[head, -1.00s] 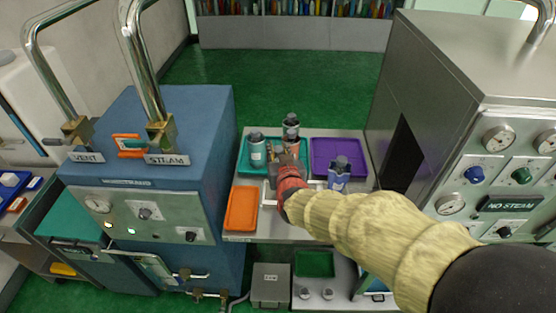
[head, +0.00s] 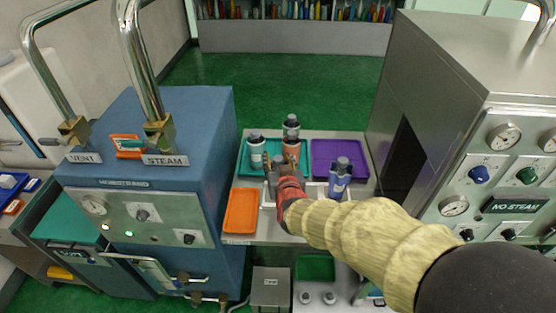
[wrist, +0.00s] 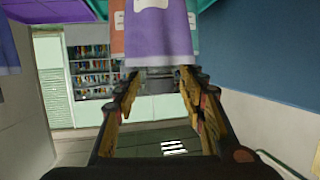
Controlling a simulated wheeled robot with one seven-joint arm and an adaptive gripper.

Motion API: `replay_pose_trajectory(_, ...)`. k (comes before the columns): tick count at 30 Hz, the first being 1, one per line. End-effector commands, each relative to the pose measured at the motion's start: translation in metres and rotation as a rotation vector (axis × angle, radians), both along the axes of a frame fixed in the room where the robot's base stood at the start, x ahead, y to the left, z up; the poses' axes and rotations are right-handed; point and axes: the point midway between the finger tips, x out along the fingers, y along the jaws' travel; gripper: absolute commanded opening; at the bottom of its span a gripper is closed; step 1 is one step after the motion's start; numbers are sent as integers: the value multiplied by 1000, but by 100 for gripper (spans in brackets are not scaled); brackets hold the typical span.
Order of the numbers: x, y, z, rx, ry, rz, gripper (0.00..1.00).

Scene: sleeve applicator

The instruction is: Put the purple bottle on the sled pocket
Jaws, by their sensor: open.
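In the wrist view, a purple bottle (wrist: 165,45) with a pale label is straight ahead of my gripper (wrist: 158,85). The fingers are open, with the bottle's grey cap end between or just beyond their tips; contact cannot be told. In the head view my gripper (head: 282,172) is over the left part of a white frame, seemingly the sled (head: 265,207), and hides most of what is there. A blue-violet bottle (head: 340,185) with a dark cap stands at the frame's right side. Whether the purple bottle sits in a pocket is hidden.
A white bottle (head: 256,155) and an orange bottle (head: 291,150) stand by the teal tray (head: 243,170), behind my gripper. A purple tray (head: 340,155) and an orange tray (head: 241,211) are empty. A blue machine (head: 150,190) and a steel machine (head: 470,90) flank the table.

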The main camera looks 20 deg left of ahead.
Motion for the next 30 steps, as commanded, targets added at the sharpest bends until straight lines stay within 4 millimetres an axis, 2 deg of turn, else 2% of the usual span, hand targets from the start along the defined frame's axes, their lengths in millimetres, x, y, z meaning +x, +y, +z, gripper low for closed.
replay_pose_trajectory(11,-3,-1,6,0,-1,0,41)
replay_pose_trajectory(24,-75,-34,31,1,-2,2,41)
replay_pose_trajectory(30,-97,-44,38,2,0,1,41)
